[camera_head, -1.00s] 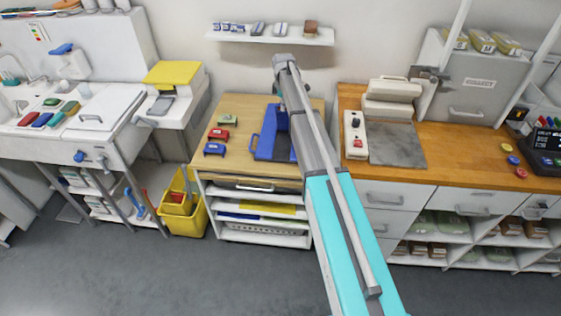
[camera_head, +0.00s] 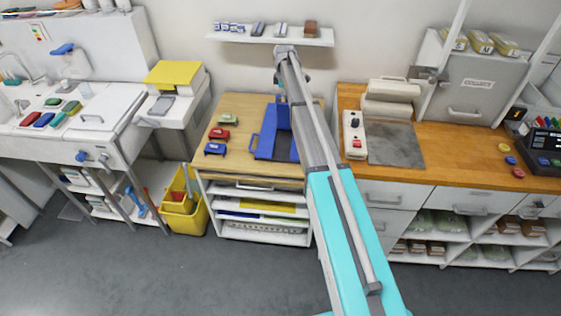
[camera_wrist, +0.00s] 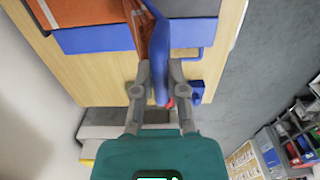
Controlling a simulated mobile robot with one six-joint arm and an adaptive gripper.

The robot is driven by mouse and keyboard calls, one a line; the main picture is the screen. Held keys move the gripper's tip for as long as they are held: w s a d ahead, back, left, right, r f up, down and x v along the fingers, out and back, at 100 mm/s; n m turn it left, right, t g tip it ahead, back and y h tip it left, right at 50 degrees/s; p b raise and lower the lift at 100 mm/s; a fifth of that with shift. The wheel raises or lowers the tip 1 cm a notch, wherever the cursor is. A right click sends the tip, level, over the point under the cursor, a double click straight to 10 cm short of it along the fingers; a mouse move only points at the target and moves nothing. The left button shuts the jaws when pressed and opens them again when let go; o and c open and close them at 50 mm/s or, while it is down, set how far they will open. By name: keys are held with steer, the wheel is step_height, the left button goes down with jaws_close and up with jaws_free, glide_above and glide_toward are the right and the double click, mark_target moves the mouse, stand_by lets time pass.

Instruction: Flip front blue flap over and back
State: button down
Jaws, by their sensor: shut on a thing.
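A blue board (camera_head: 262,146) with a loop handle on its left side lies on the wooden top of the middle cabinet. A blue flap (camera_head: 284,113) stands raised at the board, partly hidden behind my arm. In the wrist view the flap (camera_wrist: 161,45) appears nearly edge-on, between the fingers of my gripper (camera_wrist: 159,72), which is shut on it. A reddish-brown surface shows beside the flap there; I cannot tell what it belongs to. The board's handle (camera_wrist: 190,53) shows close to the fingers.
Green, red and blue clip-like pieces (camera_head: 219,133) stand left of the board. A grey plate (camera_head: 395,145) and a white switch box (camera_head: 355,135) are on the right counter. A wall shelf (camera_head: 270,36) is above. A yellow bucket (camera_head: 184,215) stands on the floor left.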

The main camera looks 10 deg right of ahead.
steer(key=w, duration=0.1)
steer(key=w+d, duration=0.1)
steer(key=w, duration=0.1)
steer(key=w+r+p, duration=0.1)
steer(key=shift+w+d, duration=0.2)
steer(key=shift+d, duration=0.05)
stand_by(0.3)
